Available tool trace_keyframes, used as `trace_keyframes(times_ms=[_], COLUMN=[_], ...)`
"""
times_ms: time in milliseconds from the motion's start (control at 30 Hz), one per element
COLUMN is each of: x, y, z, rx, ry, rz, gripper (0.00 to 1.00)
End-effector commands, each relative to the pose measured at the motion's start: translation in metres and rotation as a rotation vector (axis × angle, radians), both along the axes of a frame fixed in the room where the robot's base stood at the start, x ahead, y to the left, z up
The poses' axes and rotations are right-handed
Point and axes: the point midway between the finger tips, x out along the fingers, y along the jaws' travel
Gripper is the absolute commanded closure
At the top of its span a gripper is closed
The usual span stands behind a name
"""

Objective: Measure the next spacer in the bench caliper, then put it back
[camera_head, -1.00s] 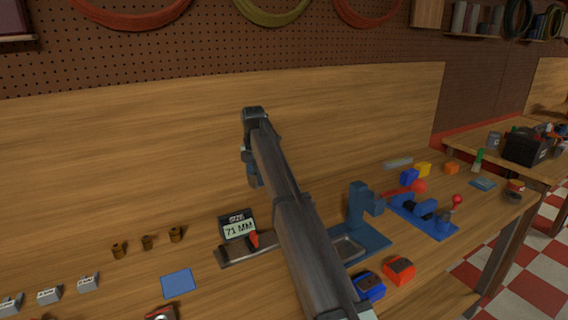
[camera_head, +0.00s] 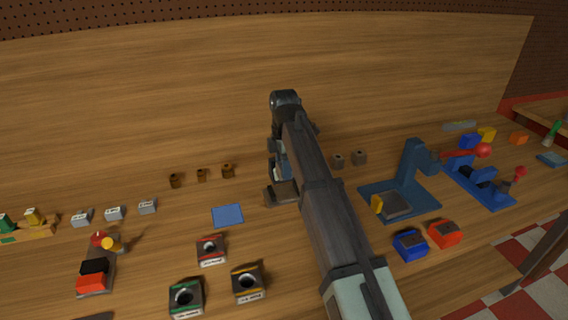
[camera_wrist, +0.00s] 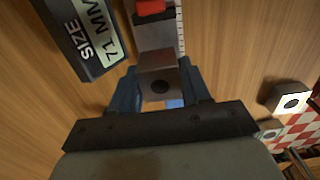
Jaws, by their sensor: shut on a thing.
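My gripper (camera_wrist: 160,92) is shut on a grey-brown spacer (camera_wrist: 158,70) with a dark round hole, between its blue fingers. In the head view my gripper (camera_head: 279,170) is low over the bench caliper (camera_head: 283,194), which my arm mostly hides. In the wrist view the caliper's display (camera_wrist: 88,32) reads SIZE 71 MM, and its red part (camera_wrist: 150,6) and scale lie just beyond the spacer. I cannot tell whether the spacer touches the caliper's jaws. Two more spacers (camera_head: 338,161) (camera_head: 360,157) stand right of my arm.
Labelled grey blocks (camera_head: 114,213) are farther left. A blue press-like fixture (camera_head: 412,180) and blue and red blocks (camera_head: 410,245) (camera_head: 445,233) stand right of my arm.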

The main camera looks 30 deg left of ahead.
Motion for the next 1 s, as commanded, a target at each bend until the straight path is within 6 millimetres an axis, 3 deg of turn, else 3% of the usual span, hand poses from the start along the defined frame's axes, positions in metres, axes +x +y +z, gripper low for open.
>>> trace_keyframes(times_ms=[567,1000], x=[0.000,0.000], y=[0.000,0.000], z=[-0.004,-0.038], rx=[0.000,-0.001], ry=[0.000,0.001], rz=[-0.006,-0.005], gripper=[0.86,0.86])
